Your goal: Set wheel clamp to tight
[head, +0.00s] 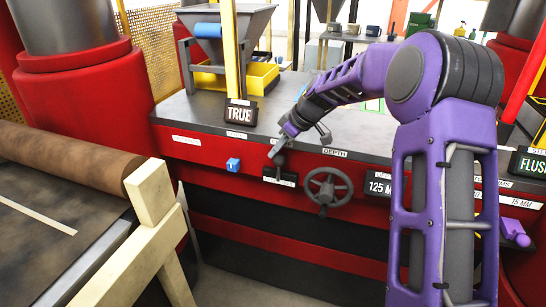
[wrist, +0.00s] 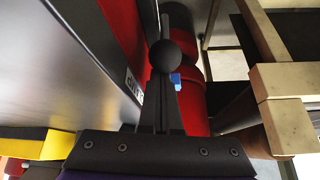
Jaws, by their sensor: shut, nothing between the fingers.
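The wheel clamp appears to be the small grey lever (head: 280,160) with a round knob on the red front panel, left of the grey handwheel (head: 327,188). Its label is too small to read, so I cannot tell its setting. In the wrist view the dark ball knob (wrist: 165,55) sits right at my fingertips, with a thin stem beyond it. My gripper (head: 279,146) reaches down from the right to this lever. In the wrist view my gripper (wrist: 162,85) has its fingers together with nothing between them. Whether they touch the knob is unclear.
A blue knob (head: 233,164) is on the panel to the left. A "TRUE" sign (head: 240,113) stands on the bench edge above. A "125 MM" display (head: 379,187) is right of the wheel. A pale wooden frame (head: 151,200) stands at front left.

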